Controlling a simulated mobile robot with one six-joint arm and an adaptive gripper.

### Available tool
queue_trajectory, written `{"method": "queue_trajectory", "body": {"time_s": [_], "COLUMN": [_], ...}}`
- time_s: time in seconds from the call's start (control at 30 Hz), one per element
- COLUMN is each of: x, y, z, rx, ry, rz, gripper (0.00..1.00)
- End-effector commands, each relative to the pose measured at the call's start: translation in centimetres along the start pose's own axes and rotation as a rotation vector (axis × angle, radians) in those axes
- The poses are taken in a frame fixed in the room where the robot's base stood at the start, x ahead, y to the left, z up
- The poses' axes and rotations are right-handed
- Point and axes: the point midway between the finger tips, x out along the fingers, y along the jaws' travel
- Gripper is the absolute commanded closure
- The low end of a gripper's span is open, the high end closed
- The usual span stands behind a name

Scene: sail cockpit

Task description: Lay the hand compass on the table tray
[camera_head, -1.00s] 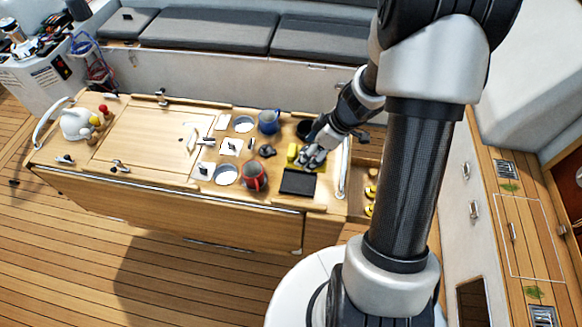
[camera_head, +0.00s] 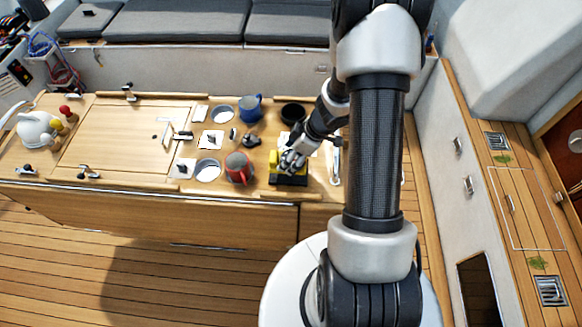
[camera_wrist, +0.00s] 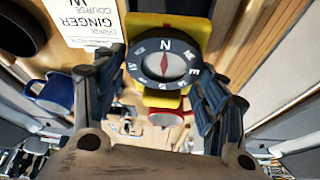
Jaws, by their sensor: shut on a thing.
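The hand compass, yellow with a black dial ring and a red needle, sits between my fingers in the wrist view (camera_wrist: 165,66); its yellow body also shows in the head view (camera_head: 274,160). My gripper (camera_head: 291,160) is shut on it, with one finger on each side. A dark flat rectangle, which seems to be the table tray (camera_head: 290,181), lies at the table's front right. The gripper and compass are over or just behind it and partly cover it. I cannot tell whether the compass touches it.
A red mug (camera_head: 239,168) stands close to the left of the compass. A blue mug (camera_head: 250,108) and a black bowl (camera_head: 293,113) are behind. A printed card (camera_wrist: 88,22) lies beside the compass. The wooden tabletop (camera_head: 120,140) is mostly clear there.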

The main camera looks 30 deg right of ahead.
Motion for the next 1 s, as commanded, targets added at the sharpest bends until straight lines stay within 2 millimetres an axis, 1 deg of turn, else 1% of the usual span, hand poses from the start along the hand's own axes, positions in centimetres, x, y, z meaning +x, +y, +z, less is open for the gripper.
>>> {"method": "queue_trajectory", "body": {"time_s": [0.17, 0.3, 0.37, 0.6, 0.73, 0.77, 1.0], "x": [1.4, 3.6, 4.1, 4.0, 4.3, 4.3, 4.2], "y": [0.0, 0.0, 0.0, 0.1, 0.0, 0.0, 0.0], "z": [0.6, 1.6, 1.8, 1.8, 1.9, 1.9, 1.9], "rx": [0.0, 0.002, 0.0, 0.0, 0.001, 0.0, 0.0], "ry": [0.0, 0.0, 0.001, 0.001, 0.001, 0.0, 0.0], "rz": [-0.001, -0.001, 0.0, 0.001, 0.0, 0.0, 0.0], "gripper": [0.67, 0.67, 0.67, 0.67, 0.67, 0.33, 0.17]}}
